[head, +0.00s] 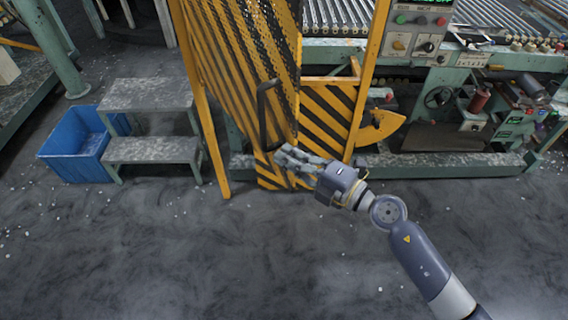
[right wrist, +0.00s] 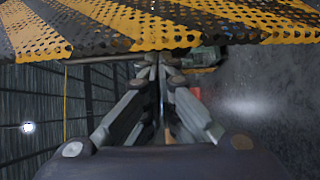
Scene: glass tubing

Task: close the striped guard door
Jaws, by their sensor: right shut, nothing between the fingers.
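The striped guard door (head: 235,70) is a yellow and black perforated panel in the head view, standing at an angle to the machine front. A dark upright bar handle (head: 263,118) is on its right part. My right gripper (head: 283,156) is shut and empty, at the door's lower part just below and right of the handle. In the right wrist view the fingers (right wrist: 160,68) come together at their tips, close to the perforated panel (right wrist: 130,25) that crosses the top. Whether they touch it I cannot tell. My left gripper is not in view.
Yellow posts (head: 371,75) frame the guard, with a striped lower panel (head: 325,115) to its right. A grey step stool (head: 150,150) and a blue bin (head: 75,150) stand left. A control box (head: 415,30) is on the machine. The front floor is clear.

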